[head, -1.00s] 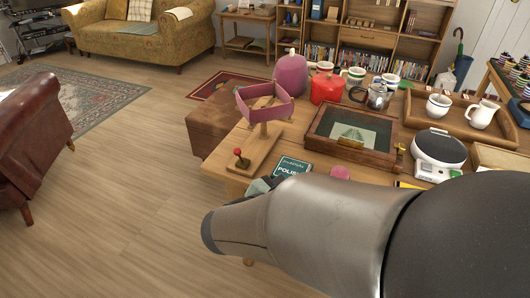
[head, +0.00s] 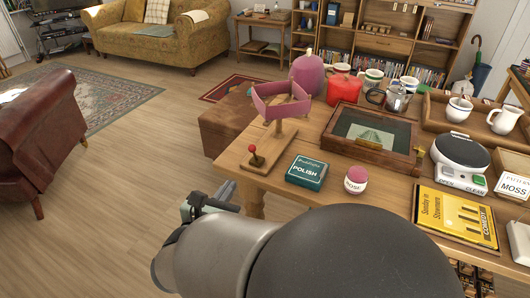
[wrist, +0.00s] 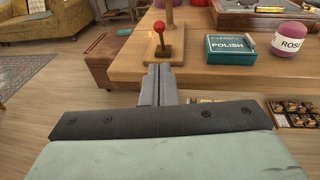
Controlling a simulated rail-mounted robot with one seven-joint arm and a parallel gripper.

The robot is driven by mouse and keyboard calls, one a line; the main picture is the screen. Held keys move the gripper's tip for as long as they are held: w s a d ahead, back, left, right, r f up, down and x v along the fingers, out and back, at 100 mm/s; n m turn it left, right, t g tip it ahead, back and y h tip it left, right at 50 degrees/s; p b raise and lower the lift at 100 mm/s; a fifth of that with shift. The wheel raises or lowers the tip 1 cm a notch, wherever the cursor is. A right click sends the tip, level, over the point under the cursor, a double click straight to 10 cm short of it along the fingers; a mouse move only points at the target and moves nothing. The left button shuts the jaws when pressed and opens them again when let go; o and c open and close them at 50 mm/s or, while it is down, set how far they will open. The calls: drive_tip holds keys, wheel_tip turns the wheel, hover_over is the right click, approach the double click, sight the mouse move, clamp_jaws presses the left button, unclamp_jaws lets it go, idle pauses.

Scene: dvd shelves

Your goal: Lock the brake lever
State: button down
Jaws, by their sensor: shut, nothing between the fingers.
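The brake lever (head: 256,156) is a short stick with a red ball knob, standing on the near end of a wooden base (head: 281,154) at the table's left corner. The base also carries a wooden post with a pink band (head: 281,106) around its top. In the wrist view the red-knobbed lever (wrist: 160,36) stands upright in a brass-coloured plate, just beyond my fingertips. My gripper (wrist: 158,72) is shut and empty, in front of the table edge and apart from the lever. In the head view my gripper (head: 224,190) shows left of the table's near edge.
Open floor (head: 110,210) lies left of the table.

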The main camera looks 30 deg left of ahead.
sight(251, 151)
drive_tip(key=x, duration=0.4)
drive_tip(key=r+x, duration=0.1)
drive_tip(key=x, duration=0.2)
drive_tip(key=b+x, duration=0.1)
drive_tip(key=x, duration=0.3)
drive_tip(key=shift+w+a+r, duration=0.1)
drive_tip(key=shift+w, duration=0.35)
